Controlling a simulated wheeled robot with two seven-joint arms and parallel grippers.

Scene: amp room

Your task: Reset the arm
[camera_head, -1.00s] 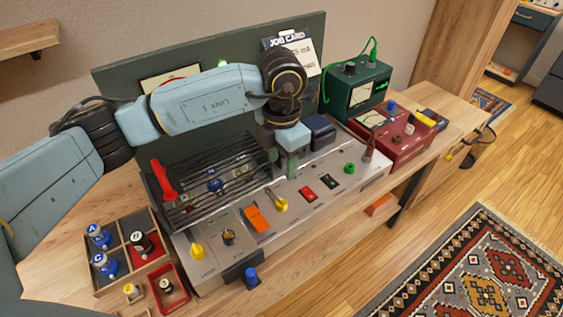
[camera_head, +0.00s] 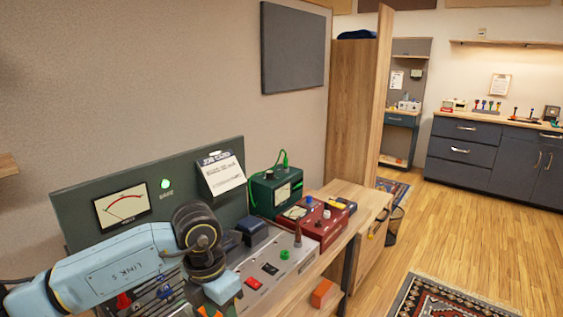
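My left arm, pale blue with dark joints, comes in from the lower left over the grey control panel (camera_head: 262,292). Its wrist end (camera_head: 222,288) is low in the picture, above the panel. The fingers cannot be made out, so whether they are open or shut does not show. My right arm and gripper are not in view.
A green backboard carries a dial meter (camera_head: 122,208), a lit green lamp (camera_head: 165,184) and a job card (camera_head: 221,174). A green meter box (camera_head: 275,191) and a red box (camera_head: 311,222) stand right of the panel. Open wooden floor (camera_head: 460,220) lies right of the bench.

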